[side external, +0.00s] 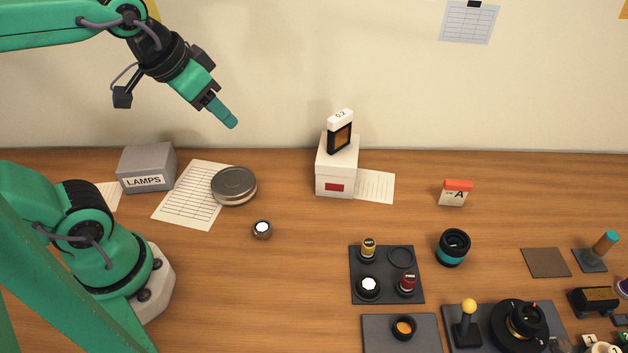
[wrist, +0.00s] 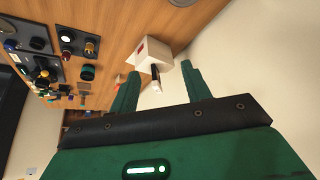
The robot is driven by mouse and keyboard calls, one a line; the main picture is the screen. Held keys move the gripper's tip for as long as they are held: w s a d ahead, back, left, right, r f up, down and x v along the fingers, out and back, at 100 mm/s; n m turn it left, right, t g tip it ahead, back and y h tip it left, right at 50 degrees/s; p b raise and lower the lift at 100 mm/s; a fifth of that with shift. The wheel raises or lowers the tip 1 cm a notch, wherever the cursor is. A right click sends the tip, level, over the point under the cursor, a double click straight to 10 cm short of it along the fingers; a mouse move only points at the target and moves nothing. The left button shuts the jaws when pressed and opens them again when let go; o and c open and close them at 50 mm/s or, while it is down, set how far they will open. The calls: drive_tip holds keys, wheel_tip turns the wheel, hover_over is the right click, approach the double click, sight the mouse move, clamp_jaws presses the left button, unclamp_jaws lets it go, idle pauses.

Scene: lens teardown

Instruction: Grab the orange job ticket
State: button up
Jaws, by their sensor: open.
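A small white card with an orange top band and a letter A (side external: 454,197), which looks like the job ticket, stands on the wooden table right of the white box. In the wrist view a small orange patch beside the left finger may be it, but it is too small to be sure. My gripper (side external: 229,119) is raised high at the upper left, well apart from the card, with its fingers pointing down and right. In the wrist view my gripper (wrist: 160,70) is open, with nothing between its fingers.
A white box (side external: 335,179) carries an upright black-framed orange piece labelled 0.2 (side external: 340,137). A LAMPS box (side external: 147,170), a round tin (side external: 233,187) and papers lie left. A teal-ringed lens (side external: 453,248) stands in front of the card. Trays with parts fill the front right.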

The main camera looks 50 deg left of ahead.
drive_tip(key=w+d+r+m, duration=0.2)
drive_tip(key=w+d, duration=0.3)
drive_tip(key=w, duration=0.7)
drive_tip(key=m+h, duration=0.2)
drive_tip(key=m, duration=0.4)
hover_over(457, 183)
drive_tip(key=s+a, duration=0.2)
drive_tip(key=s, duration=0.1)
wheel_tip(457, 183, down, 18)
drive_tip(key=shift+d+x, duration=0.25)
drive_tip(key=shift+x, duration=1)
drive_tip(key=shift+x, duration=2.55)
drive_tip(key=shift+d, duration=0.15)
clamp_jaws()
